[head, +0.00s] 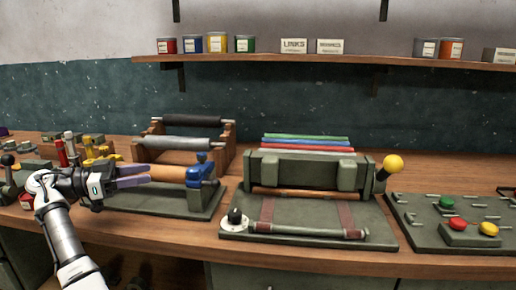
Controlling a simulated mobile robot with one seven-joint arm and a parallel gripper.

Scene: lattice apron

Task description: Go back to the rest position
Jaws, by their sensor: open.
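My gripper (147,176) is at the left of the head view, over the workbench (225,247). Its two purple-grey fingers point right and are spread apart. In the picture the fingertips end beside a light wooden cylinder (170,173); I cannot tell whether they touch it. The cylinder's right end meets a blue clamp-like block (201,173) on a green base plate (180,205). My white arm comes up from the bottom left.
A rack with dark and grey rollers (172,144) stands behind the gripper. To the right are a green press (305,172) with a yellow-knobbed lever (392,164) and a button panel (440,235). Several small fittings (82,148) crowd the left. A shelf (330,60) hangs above.

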